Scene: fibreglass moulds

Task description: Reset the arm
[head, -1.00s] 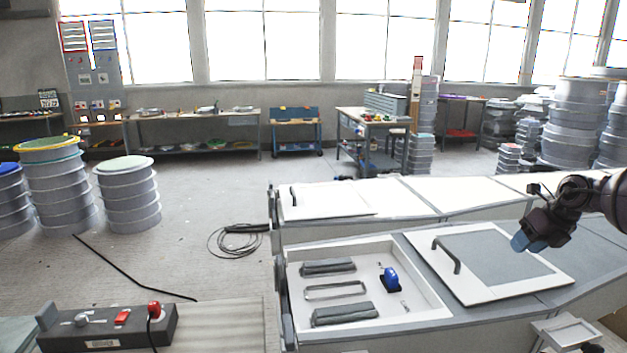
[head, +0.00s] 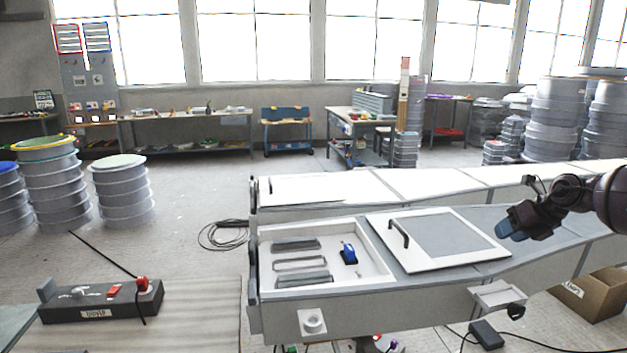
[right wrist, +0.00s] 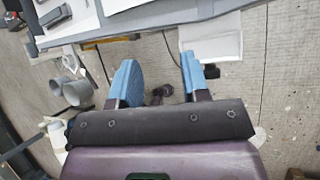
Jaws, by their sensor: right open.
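My right gripper (head: 512,228) hangs above the right part of the near grey mould (head: 425,300) in the head view, its arm coming in from the right edge. In the right wrist view its two blue fingers (right wrist: 157,80) stand apart with nothing between them, above the floor. The mould's edge lies beyond the fingers in that view. My left gripper is not in view.
The near mould has a recess (head: 375,270) with grey bars and a blue tool (head: 348,253), and a white lid with a handle (head: 437,240). A cardboard box (head: 597,295) stands on the floor at right. A dark toolbox (head: 100,302) is at lower left.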

